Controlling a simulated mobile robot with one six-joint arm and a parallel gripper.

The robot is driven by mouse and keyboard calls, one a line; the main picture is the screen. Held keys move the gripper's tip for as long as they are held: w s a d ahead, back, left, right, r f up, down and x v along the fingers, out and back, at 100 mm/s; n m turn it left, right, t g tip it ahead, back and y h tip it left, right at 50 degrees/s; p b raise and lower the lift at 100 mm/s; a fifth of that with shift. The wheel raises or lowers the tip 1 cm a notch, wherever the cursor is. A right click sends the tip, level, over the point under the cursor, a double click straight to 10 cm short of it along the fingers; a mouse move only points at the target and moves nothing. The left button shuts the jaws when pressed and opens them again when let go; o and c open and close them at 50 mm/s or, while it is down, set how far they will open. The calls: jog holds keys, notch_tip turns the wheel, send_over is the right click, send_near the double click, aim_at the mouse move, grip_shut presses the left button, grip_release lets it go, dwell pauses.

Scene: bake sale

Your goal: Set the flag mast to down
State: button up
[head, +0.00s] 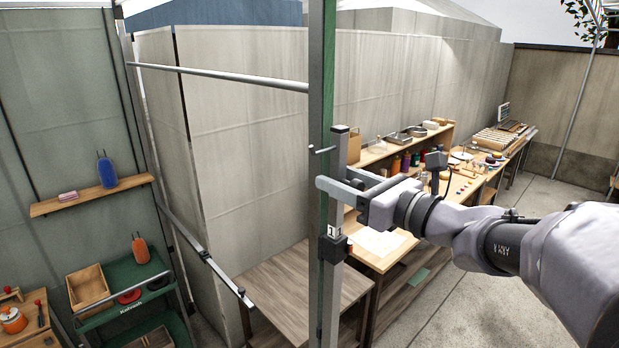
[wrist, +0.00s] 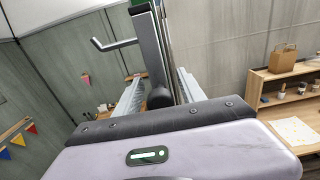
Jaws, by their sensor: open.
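The flag mast (head: 340,160) is a grey upright post beside a green-edged frame post, with a small side peg (head: 321,150) near its top. A dark block (head: 333,247) with a small pale label sits lower on it. In the wrist view the mast (wrist: 148,45) is a dark post with a bent metal peg (wrist: 112,45) sticking out to the left. My gripper (head: 335,179) is open at the mast, between peg and block. In the wrist view the mast stands between the fingers of my gripper (wrist: 158,76). Contact cannot be told.
A wooden table (head: 290,290) stands below the mast. A counter with jars and a paper sheet (head: 378,240) is behind my gripper. A horizontal bar (head: 220,75) runs left from the post. A wall shelf (head: 90,195) and green cart (head: 135,285) are at left. Floor at right is clear.

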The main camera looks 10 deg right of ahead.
grip_shut()
dwell(1.4)
